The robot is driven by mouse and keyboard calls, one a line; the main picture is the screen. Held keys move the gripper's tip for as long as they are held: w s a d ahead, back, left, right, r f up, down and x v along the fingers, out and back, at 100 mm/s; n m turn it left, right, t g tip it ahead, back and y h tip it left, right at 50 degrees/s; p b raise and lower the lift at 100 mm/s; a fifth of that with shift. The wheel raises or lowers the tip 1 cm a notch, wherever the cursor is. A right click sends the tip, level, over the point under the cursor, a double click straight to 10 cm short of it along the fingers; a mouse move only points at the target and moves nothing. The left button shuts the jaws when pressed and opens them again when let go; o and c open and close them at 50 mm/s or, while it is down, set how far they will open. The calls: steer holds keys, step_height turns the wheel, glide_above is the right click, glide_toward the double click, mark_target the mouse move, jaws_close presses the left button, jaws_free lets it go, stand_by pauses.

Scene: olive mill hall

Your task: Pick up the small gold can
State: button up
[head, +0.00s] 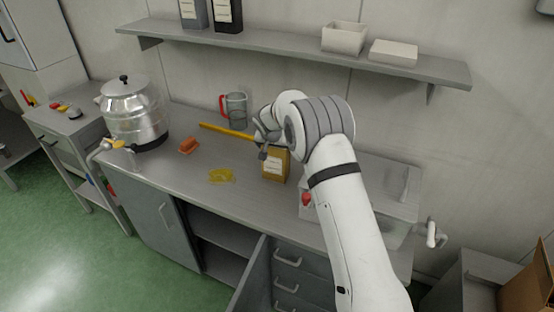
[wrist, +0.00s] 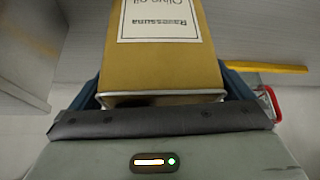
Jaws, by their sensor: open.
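The small gold can (head: 275,167) stands upright on the steel counter (head: 215,205), with a white label on its front. My gripper (head: 264,148) is at the can's top in the head view and partly covers it. In the wrist view the can (wrist: 160,72) fills the middle, its label upside down and reading "Olive oil". Dark blue finger parts show on both sides of the can there. The jaws are open; the fingertips are hidden behind the can, so I cannot tell whether they touch it.
A metal urn (head: 133,115) stands farther left. A shelf (head: 290,55) runs above. A cabinet door (head: 254,278) hangs open below.

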steer(key=shift+c, duration=0.3)
steer(key=c, duration=1.7)
steer(key=shift+r, duration=0.15)
steer(key=shift+c, duration=0.2)
steer(key=shift+r, duration=0.1)
